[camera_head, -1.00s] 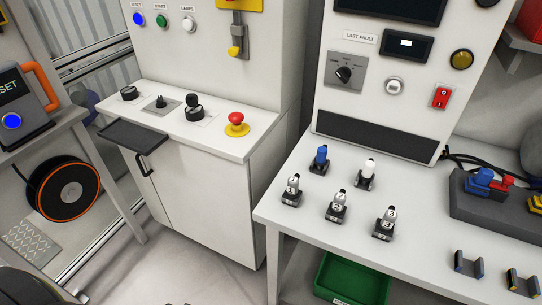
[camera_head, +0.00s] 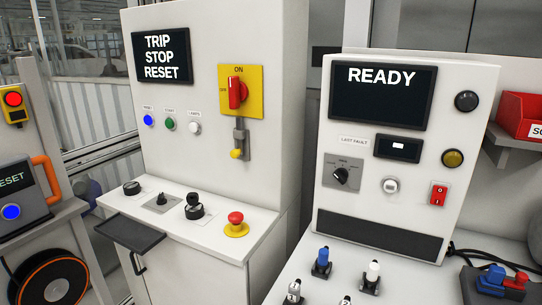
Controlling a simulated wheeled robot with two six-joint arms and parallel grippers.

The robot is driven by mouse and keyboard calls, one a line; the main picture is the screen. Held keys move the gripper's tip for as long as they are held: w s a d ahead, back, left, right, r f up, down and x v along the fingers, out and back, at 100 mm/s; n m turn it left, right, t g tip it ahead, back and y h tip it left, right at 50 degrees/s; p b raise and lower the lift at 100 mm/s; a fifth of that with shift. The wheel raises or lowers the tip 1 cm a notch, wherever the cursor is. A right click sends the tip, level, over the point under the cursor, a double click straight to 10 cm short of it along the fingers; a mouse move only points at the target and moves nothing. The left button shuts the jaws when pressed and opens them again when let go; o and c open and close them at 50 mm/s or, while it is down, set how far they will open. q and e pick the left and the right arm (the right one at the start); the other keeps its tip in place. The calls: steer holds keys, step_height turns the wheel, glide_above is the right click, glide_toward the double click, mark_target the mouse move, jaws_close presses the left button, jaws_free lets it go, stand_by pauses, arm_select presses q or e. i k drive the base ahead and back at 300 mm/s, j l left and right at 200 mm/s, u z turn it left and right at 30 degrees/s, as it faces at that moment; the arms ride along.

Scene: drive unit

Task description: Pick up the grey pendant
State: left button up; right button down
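A grey box-shaped unit (camera_head: 28,199) with an orange handle (camera_head: 46,178) stands at the left edge; it looks like the grey pendant. Its dark screen shows letters ending in "ESET", and a blue button (camera_head: 11,212) is below. Its left part is cut off by the picture's edge. It rests on a grey bench top (camera_head: 62,216). Neither of my grippers is in view.
A white cabinet (camera_head: 200,50) reading "TRIP STOP RESET" stands right of the pendant, with a dark tray (camera_head: 130,233) jutting out. A cable reel (camera_head: 50,283) is below the bench. A "READY" panel (camera_head: 450,130) stands above a white table (camera_head: 400,285) with several small parts.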

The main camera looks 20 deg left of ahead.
mark_target(20, 187)
steer(key=u, duration=2.2)
